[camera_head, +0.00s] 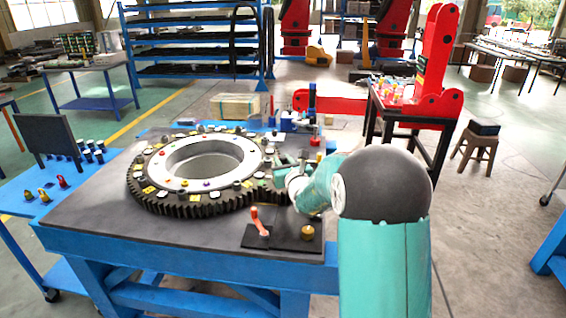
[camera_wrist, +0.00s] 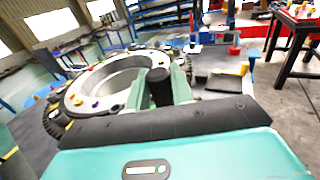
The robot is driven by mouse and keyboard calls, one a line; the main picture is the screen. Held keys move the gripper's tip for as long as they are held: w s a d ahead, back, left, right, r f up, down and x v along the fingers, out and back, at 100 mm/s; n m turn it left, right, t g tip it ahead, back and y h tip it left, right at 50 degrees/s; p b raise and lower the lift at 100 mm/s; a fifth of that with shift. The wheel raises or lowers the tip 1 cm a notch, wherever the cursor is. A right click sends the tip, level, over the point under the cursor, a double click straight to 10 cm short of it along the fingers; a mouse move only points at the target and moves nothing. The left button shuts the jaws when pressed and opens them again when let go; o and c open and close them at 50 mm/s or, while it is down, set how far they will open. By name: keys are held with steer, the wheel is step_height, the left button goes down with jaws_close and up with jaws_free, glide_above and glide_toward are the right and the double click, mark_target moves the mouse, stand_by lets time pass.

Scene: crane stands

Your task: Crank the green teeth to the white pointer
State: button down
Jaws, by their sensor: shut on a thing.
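A large dark toothed ring (camera_head: 180,207) with a pale inner ring lies flat on the workbench. Small coloured markers and bolts dot its top; I cannot single out the green teeth or the white pointer. My gripper (camera_head: 284,172) is at the ring's right side, partly hidden by my own arm. In the wrist view my gripper (camera_wrist: 159,92) is shut on a dark upright cylinder (camera_wrist: 159,76), one green finger on each side. What the cylinder is fixed to is hidden. The ring also shows behind it in the wrist view (camera_wrist: 58,128).
An orange-red handle (camera_head: 257,220) stands on a dark plate at the bench's front, beside a brass knob (camera_head: 307,232). Small blue and red items (camera_head: 300,122) stand behind the ring. A blue side table (camera_head: 30,205) is at left. The bench's front left is bare.

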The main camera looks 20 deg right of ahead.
steer(key=shift+a+r, duration=0.15)
steer(key=c, duration=1.3)
jaws_free()
steer(key=shift+w, duration=0.1)
steer(key=shift+o, duration=0.2)
steer(key=s, duration=1.4)
